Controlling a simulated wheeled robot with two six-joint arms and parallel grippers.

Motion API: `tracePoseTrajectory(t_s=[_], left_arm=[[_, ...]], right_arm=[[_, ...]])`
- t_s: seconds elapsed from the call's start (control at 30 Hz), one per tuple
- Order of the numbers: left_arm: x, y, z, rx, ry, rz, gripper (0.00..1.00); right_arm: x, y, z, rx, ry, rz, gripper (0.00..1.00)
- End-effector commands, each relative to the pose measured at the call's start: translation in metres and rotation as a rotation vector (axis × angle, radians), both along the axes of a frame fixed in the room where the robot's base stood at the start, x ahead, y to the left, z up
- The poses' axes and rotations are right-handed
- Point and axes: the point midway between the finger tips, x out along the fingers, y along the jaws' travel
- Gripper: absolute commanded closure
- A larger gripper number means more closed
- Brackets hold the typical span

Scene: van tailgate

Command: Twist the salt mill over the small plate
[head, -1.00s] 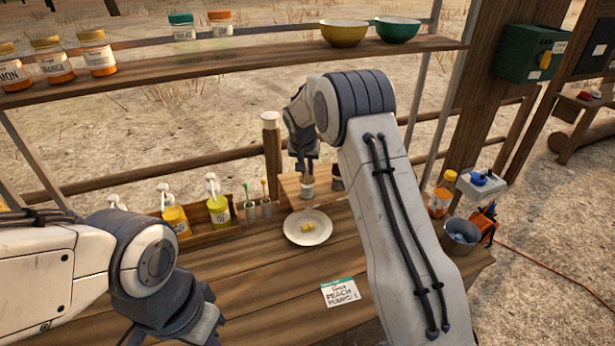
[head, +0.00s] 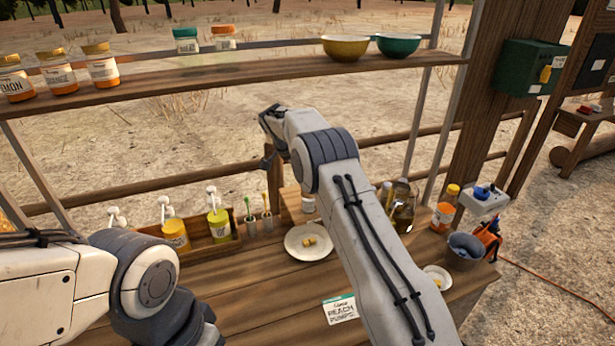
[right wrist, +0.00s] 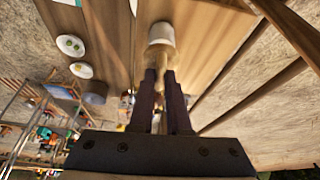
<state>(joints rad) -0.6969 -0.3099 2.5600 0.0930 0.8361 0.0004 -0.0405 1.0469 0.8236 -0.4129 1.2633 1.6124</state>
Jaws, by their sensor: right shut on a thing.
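My right gripper (right wrist: 162,78) is shut on the tan neck of what looks like the salt mill (right wrist: 162,33), whose pale cylindrical end points away from the fingers. In the head view this gripper is at the back of the table, and the mill is hard to make out there. The small plate (head: 437,278) is at the right of the table with yellow bits on it.
A wooden tray (head: 222,248) holds pump bottles at the back left. A small white jar (head: 308,203) stands behind the larger plate. A glass jar (head: 403,212), an orange bottle (head: 445,210) and a metal bucket (head: 464,252) stand right. A shelf (head: 230,75) spans above.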

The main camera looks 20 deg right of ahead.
Motion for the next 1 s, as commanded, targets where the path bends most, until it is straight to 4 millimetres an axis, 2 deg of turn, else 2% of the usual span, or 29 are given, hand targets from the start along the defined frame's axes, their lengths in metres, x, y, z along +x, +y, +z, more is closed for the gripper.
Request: tracePoseTrajectory(t_s=[0.03,0.1,0.4,1.0], left_arm=[[0.000,0.000,0.011,0.000,0.000,-0.001,1.00],[0.000,0.000,0.017,0.000,0.000,-0.002,1.00],[0.000,0.000,0.037,0.000,-0.001,-0.006,1.00],[0.000,0.000,0.041,0.000,-0.001,-0.007,1.00]], right_arm=[[0.001,0.001,0.005,0.000,0.001,-0.035,1.00],[0.001,0.000,0.005,0.000,0.000,-0.084,1.00],[0.002,0.001,0.003,0.002,-0.001,-0.222,1.00],[0.002,0.001,0.001,0.003,-0.003,-0.265,1.00]])
